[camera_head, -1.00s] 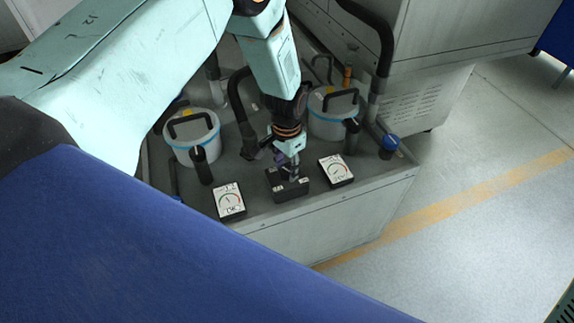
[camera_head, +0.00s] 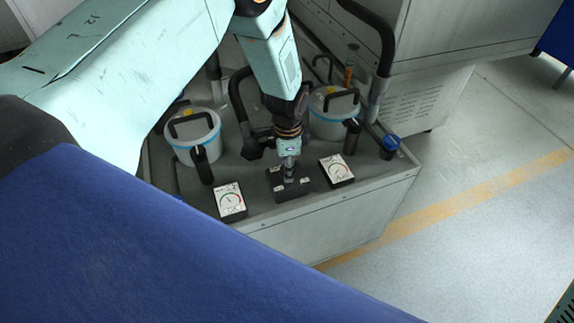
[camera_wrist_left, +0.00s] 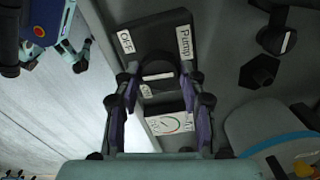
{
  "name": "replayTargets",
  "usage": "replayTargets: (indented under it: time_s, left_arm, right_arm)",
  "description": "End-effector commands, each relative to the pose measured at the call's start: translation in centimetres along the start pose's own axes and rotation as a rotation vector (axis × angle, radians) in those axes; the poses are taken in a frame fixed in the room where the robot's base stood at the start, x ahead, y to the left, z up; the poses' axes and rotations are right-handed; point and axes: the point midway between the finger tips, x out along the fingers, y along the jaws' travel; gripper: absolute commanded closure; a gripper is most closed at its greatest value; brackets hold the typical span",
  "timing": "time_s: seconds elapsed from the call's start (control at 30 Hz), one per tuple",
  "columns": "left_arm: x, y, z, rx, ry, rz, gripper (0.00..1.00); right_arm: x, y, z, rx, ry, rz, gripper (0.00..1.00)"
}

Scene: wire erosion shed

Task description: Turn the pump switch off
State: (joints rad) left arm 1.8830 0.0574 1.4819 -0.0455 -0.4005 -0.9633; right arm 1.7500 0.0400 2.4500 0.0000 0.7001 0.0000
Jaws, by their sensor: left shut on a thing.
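The pump switch is a small black box (camera_head: 291,190) on the grey bench top, between two dial gauges. In the left wrist view the box (camera_wrist_left: 150,35) carries white labels reading "OFF", "Pump" and, partly hidden, apparently "ON". My left gripper (camera_head: 289,174) reaches down onto the box from above. In the left wrist view its fingers (camera_wrist_left: 158,82) stand on both sides of the dark knob (camera_wrist_left: 157,69) and are shut on it. The knob's pointing direction is hard to make out. My right gripper is in neither view.
Dial gauges (camera_head: 230,202) and (camera_head: 337,170) flank the switch closely. Lidded pots (camera_head: 193,138) and (camera_head: 326,118) with black handles, dark upright cylinders and hoses stand behind. A blue-topped cup (camera_head: 390,144) is near the right edge. Open floor lies right.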

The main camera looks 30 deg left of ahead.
Motion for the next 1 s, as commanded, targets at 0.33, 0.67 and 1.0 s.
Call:
replayTargets:
  time_s: [0.33,0.67,1.0]
  left_arm:
    - [0.05,0.07,-0.16,0.281,0.002,-0.003,0.91]
    - [0.06,0.13,-0.14,0.434,0.001,-0.001,0.91]
    - [0.08,0.18,-0.11,0.475,0.0,0.0,0.91]
  right_arm:
    - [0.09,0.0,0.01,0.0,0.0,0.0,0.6]
    - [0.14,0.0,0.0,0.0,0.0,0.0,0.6]
    - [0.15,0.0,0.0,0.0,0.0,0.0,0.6]
